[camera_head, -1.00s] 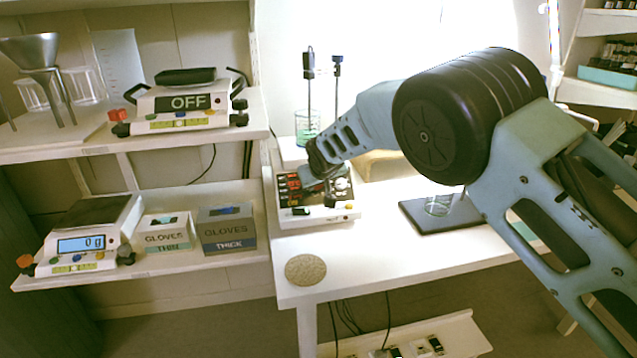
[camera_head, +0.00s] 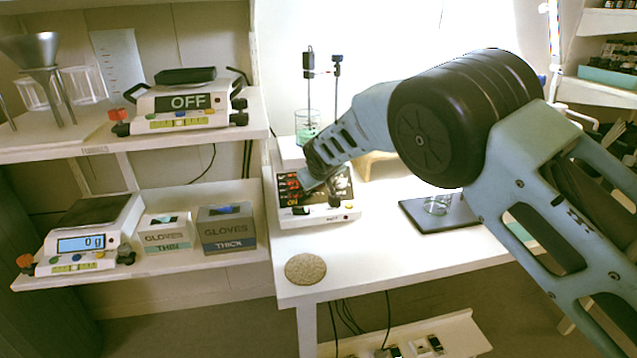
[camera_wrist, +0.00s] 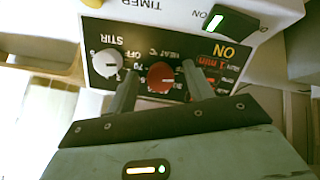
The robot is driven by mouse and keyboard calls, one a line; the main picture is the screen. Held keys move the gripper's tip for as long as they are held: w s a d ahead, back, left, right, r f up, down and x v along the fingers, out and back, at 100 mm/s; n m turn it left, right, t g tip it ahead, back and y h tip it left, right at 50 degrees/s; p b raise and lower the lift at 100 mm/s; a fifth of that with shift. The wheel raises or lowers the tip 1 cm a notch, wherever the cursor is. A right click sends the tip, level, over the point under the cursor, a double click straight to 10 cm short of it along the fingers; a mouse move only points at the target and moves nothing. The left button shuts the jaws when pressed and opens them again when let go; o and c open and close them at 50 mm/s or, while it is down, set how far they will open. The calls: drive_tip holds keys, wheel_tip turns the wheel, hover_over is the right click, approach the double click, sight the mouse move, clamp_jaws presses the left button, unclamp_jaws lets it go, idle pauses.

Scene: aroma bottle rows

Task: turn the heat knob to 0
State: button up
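The heat knob (camera_wrist: 161,76) is red and sits on the black panel of the white hotplate device (camera_head: 320,213), beside the printed word HEAT in the wrist view. My gripper (camera_wrist: 160,78) is open, with one finger on each side of the red knob and a visible gap to it. In the head view my gripper (camera_head: 312,182) is over the device's panel and hides the knob. The knob's exact pointer setting is hard to read.
A white STIR knob (camera_wrist: 107,66) is close beside the left finger. A green-lit switch (camera_wrist: 222,22) is at the top, near ON. A red display (camera_wrist: 208,62) is right of the fingers. A glass beaker (camera_head: 307,125) stands behind the device. A round cork mat (camera_head: 305,269) lies in front.

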drive_tip(key=v, duration=1.7)
drive_tip(key=shift+s+b, duration=0.2)
drive_tip(key=shift+b, duration=0.2)
drive_tip(key=shift+r, duration=0.1)
drive_tip(key=s+d+r+g+p, duration=0.1)
drive_tip(key=s+d, duration=0.4)
drive_tip(key=s, duration=0.8)
drive_tip(key=s+d+r+g+p, duration=0.2)
drive_tip(key=s+d+g+p, duration=0.2)
drive_tip(key=s, duration=0.9)
drive_tip(key=s+d+r+g+h+p, duration=0.1)
drive_tip(key=s+d+p, duration=0.5)
drive_tip(key=s, duration=0.7)
drive_tip(key=shift+d+r+g, duration=0.65)
drive_tip(key=shift+d+g, duration=0.3)
drive_tip(key=shift+g, duration=0.05)
